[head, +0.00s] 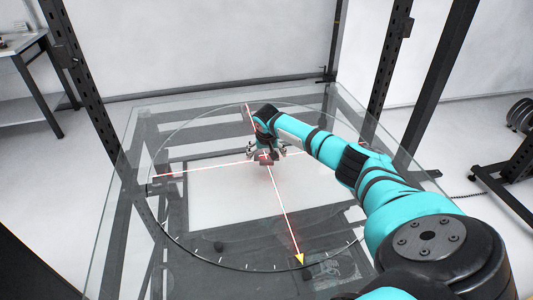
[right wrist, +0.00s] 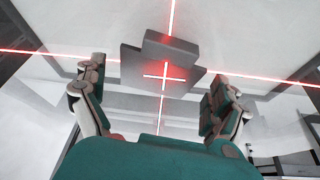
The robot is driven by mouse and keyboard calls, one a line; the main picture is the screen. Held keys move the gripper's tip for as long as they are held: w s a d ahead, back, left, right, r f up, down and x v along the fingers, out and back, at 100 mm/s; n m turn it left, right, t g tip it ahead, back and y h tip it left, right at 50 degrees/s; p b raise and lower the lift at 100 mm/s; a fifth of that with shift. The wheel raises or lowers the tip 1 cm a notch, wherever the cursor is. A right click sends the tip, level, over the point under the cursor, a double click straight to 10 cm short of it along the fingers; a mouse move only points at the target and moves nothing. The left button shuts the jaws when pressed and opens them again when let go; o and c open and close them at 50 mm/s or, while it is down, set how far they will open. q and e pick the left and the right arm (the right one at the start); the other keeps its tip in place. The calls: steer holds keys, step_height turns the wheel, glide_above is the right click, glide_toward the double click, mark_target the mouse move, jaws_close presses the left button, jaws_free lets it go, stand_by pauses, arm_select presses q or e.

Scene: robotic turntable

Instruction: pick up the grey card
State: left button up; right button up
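The grey card (right wrist: 137,72) shows in the right wrist view as a dark grey flat shape at the centre of the glass turntable (head: 200,222), with a red cross of light over it. A small grey block (right wrist: 172,47) sits against its far edge; I cannot tell whether the two are joined. In the head view the card is a small dark patch (head: 266,161) just below my right gripper (head: 265,152). My right gripper also shows in the right wrist view (right wrist: 157,100), its fingers spread wide with nothing between them, short of the card. My left gripper is not in view.
Red light lines cross the turntable, and a yellow arrow mark (head: 299,259) lies at its front edge. Dark upright posts (head: 392,60) stand at the glass table's corners. A side table (head: 22,42) is at the far left. The glass around the card looks clear.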

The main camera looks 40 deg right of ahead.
steer(key=c, duration=0.7)
steer(key=shift+c, duration=0.2)
